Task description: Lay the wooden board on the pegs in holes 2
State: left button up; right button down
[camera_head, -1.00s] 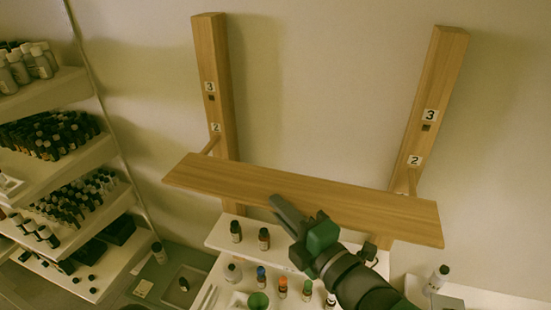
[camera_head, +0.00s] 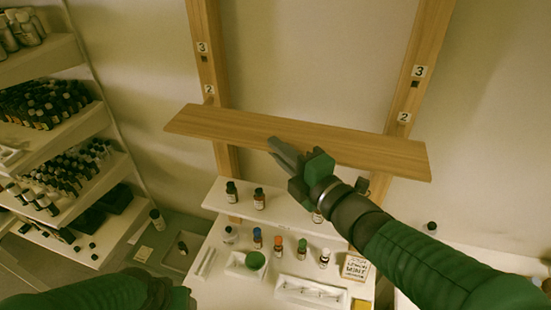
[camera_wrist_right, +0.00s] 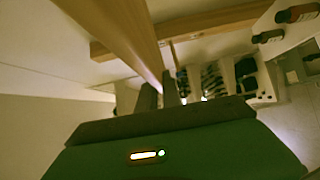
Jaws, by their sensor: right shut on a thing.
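The board also shows in the wrist view (camera_wrist_right: 118,28), running to the fingers (camera_wrist_right: 160,95). A bit of the left peg (camera_head: 209,100) shows behind the board, by label 2 on the left upright (camera_head: 212,60). The right peg is mostly hidden at the right upright (camera_head: 420,50). I cannot tell whether the board touches the pegs. My left gripper (camera_head: 180,296) is at the bottom edge, its fingers not visible.
Shelves (camera_head: 68,132) full of bottles stand at the left. The wall above the board is clear between the uprights.

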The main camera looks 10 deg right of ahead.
aim_at(271, 135)
jog(key=shift+w+a, duration=0.2)
jog(key=shift+w, duration=0.15)
jog(key=w, duration=0.3)
jog(key=shift+w+a, duration=0.35)
jog(key=w+d, duration=0.3)
jog(key=shift+w+d, duration=0.1)
jog(key=shift+d, duration=0.2)
jog(key=shift+w+d, duration=0.1)
jog(key=shift+w, duration=0.75)
jog(key=shift+w+a+f+b, duration=0.15)
jog(key=shift+a+f+b, duration=0.05)
jog(key=shift+f+b, duration=0.35)
pick_arm(q)
jog(key=shift+a+f+b, duration=0.25)
jog(key=shift+f+b, duration=0.05)
jog(key=shift+f, duration=0.35)
jog(key=shift+a+f+b, duration=0.2)
jog(key=shift+f+b, duration=0.1)
jog(key=shift+f, duration=0.35)
pick_arm(e)
jog(key=shift+d+f, duration=0.25)
jog(key=shift+f, duration=0.15)
pick_arm(q)
jog(key=shift+a+f+b, duration=0.3)
jog(key=shift+f, duration=0.05)
pick_arm(e)
jog(key=shift+a+f, duration=0.25)
jog(key=shift+a, duration=0.1)
